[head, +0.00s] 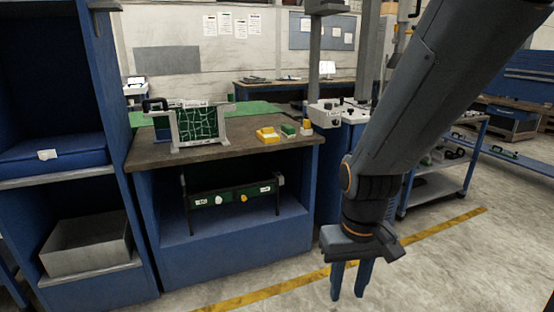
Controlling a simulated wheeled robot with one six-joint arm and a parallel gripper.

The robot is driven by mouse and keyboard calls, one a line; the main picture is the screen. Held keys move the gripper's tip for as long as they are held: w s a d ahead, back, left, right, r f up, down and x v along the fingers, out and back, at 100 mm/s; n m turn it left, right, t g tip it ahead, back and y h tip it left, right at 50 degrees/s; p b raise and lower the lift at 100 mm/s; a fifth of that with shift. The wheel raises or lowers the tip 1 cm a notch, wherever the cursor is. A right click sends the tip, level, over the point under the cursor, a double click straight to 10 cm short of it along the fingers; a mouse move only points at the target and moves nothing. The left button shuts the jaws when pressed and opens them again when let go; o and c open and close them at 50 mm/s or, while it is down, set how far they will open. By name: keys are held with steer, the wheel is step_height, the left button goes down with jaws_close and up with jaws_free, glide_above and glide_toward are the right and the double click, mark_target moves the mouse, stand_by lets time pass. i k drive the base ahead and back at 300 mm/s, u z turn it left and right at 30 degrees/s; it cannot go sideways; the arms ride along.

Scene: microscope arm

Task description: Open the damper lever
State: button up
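I cannot pick out a damper lever with certainty. A grey column machine (325,113) with small knobs stands at the back, just right of the bench. My gripper (350,284) hangs at the lower right, fingers pointing down over the floor. Its two blue fingers are apart with nothing between them. It is right of the bench and touches nothing visible. My arm hides part of the background on the right.
The bench top (245,145) holds a frame with green netting (197,127) and small yellow and green blocks (268,135). A blue shelf unit (75,170) with a metal bin (87,243) stands left. The floor by the yellow line (270,293) is clear.

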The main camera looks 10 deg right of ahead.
mark_target(396, 32)
steer(key=z, duration=0.35)
steer(key=i, duration=1.65)
steer(key=z, duration=1.2)
steer(key=i, duration=1.45)
steer(key=u, duration=0.75)
steer(key=i, duration=0.65)
steer(key=u, duration=0.65)
